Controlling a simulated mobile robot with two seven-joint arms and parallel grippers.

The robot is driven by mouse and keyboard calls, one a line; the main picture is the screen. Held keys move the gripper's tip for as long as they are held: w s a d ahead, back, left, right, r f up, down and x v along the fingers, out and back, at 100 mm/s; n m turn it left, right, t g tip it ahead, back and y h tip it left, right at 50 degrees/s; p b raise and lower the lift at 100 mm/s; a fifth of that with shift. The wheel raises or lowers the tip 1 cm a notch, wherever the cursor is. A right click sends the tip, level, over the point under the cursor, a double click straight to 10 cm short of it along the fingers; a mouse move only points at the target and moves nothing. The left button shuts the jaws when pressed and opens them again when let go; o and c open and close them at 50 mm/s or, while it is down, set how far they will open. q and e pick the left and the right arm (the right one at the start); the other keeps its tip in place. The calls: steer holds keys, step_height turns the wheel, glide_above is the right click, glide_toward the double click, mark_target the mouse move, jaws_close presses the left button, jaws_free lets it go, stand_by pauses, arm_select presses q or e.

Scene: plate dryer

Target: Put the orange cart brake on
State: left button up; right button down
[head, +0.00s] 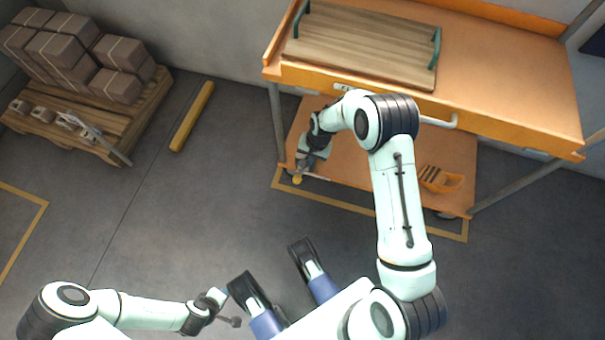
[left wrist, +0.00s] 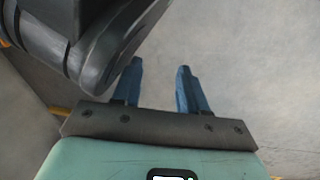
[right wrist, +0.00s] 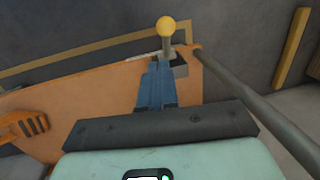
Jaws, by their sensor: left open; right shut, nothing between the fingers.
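The orange cart (head: 490,104) stands at the upper right with a top shelf and a lower shelf. A brake lever with a yellow ball knob (head: 297,180) sticks out at the lower shelf's front left corner. In the right wrist view the yellow knob (right wrist: 166,26) stands on a grey stem just past the fingertips. My right gripper (head: 305,163) is beside the lever; its blue fingers (right wrist: 157,68) are shut and empty. I cannot tell whether they touch the stem. My left gripper (head: 236,321) is low at the left, far from the cart; its fingers (left wrist: 160,68) are open and empty.
A wooden tray with green handles (head: 365,42) lies on the cart's top. An orange basket (head: 440,179) sits on the lower shelf. A cart leg (right wrist: 255,110) runs close to my right gripper. A pallet of boxes (head: 70,127) and a yellow bar (head: 192,117) lie left.

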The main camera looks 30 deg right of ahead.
steer(key=shift+w+d+r, duration=0.1)
arm_select(q)
steer(key=s+f+g+b, duration=0.2)
steer(key=s+f+b, duration=0.1)
steer(key=s, duration=0.3)
steer(key=shift+s+a+f, duration=0.15)
steer(key=shift+a+f, duration=0.3)
steer(key=shift+f, duration=0.15)
arm_select(e)
glide_above(300, 174)
steer(key=s, duration=0.2)
step_height(300, 174, down, 10)
steer(key=shift+d, duration=0.3)
